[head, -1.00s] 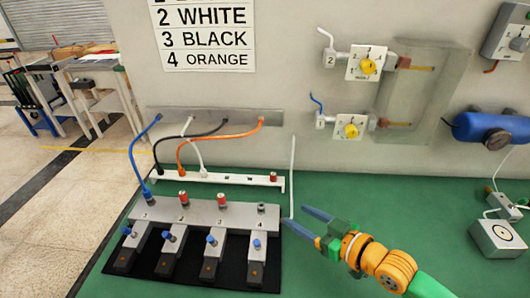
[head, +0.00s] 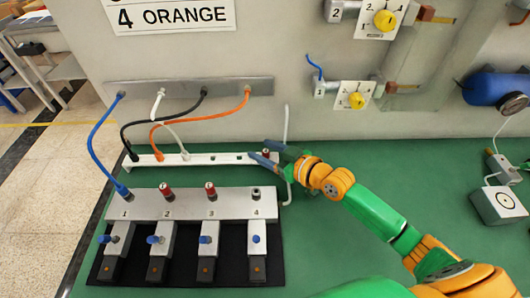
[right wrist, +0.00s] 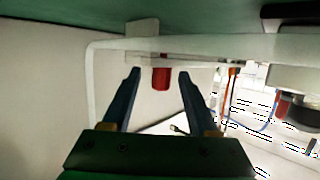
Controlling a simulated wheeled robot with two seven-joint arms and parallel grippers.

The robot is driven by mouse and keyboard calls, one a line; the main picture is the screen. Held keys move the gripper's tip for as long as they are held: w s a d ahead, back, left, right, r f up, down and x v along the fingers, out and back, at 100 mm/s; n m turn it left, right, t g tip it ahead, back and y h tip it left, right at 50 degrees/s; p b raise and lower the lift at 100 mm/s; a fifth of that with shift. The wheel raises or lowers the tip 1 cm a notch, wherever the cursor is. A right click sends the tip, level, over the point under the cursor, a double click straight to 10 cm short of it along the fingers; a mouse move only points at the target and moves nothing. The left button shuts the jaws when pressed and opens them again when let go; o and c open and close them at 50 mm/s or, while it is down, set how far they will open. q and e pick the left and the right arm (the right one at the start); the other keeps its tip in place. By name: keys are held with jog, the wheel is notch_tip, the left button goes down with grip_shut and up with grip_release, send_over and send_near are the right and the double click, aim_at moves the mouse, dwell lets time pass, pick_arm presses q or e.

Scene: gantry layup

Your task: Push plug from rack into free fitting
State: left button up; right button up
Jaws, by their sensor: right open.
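The manifold block (head: 146,206) has fittings numbered 1 to 4. A blue hose is in fitting 1, and red plugs are in fitting 2 (head: 166,191) and fitting 3 (head: 210,191). Fitting 4 (head: 256,192) is free, with a dark top. The white rack (head: 222,160) stands behind the block. A red plug sits at the rack's right end; it shows clearly in the right wrist view (right wrist: 161,79). My right gripper (head: 259,149) is open, its fingers on either side of this plug with gaps visible (right wrist: 160,76). My left gripper is not in view.
Black, orange and white hoses run from the wall plate (head: 180,92) to the rack. A thin white upright rod (head: 286,130) stands by the rack's right end. Blue-handled valves (head: 153,239) line the block's front.

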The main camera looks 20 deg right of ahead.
jog(key=shift+s+r, duration=0.15)
jog(key=shift+s, duration=0.1)
jog(key=c, duration=0.4)
grip_shut()
